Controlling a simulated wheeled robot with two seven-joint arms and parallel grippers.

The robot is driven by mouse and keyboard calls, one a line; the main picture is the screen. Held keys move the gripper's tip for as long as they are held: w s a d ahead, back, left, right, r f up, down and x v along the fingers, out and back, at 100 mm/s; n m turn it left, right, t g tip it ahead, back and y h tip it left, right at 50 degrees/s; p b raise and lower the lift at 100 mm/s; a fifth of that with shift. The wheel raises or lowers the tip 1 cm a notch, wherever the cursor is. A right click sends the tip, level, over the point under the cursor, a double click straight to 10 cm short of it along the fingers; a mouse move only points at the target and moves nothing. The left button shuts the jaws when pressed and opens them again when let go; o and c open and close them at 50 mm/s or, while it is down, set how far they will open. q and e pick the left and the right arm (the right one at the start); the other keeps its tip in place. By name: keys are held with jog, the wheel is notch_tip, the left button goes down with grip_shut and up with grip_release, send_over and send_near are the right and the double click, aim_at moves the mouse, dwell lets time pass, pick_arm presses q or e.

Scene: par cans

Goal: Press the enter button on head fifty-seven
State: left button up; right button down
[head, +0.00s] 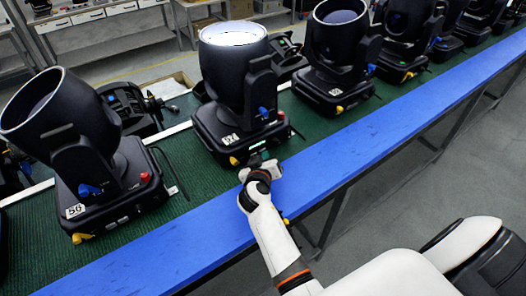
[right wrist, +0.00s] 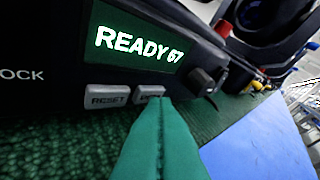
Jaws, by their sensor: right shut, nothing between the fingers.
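Head fifty-seven (head: 232,80) is a black moving-head light with a bright lit lens, standing upright on the bench, its base tagged 57. In the right wrist view its green display (right wrist: 140,45) reads READY and a number whose first digit is unclear. Below it are a grey RESET button (right wrist: 107,97) and a second grey button, the enter button (right wrist: 149,90), its lettering partly covered. My right gripper (head: 259,164) is at the front of this base. Its green fingers (right wrist: 162,108) are shut and empty, tips at the enter button's lower edge; contact cannot be told. My left gripper is out of view.
Head 56 (head: 75,130) stands to the left, and another dark head (head: 335,55) to the right, with several more beyond. They stand on a green mat (head: 190,180) behind a blue bench edge (head: 335,160). Grey floor (head: 440,170) in front is open.

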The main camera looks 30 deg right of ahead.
jog(key=shift+s, duration=0.65)
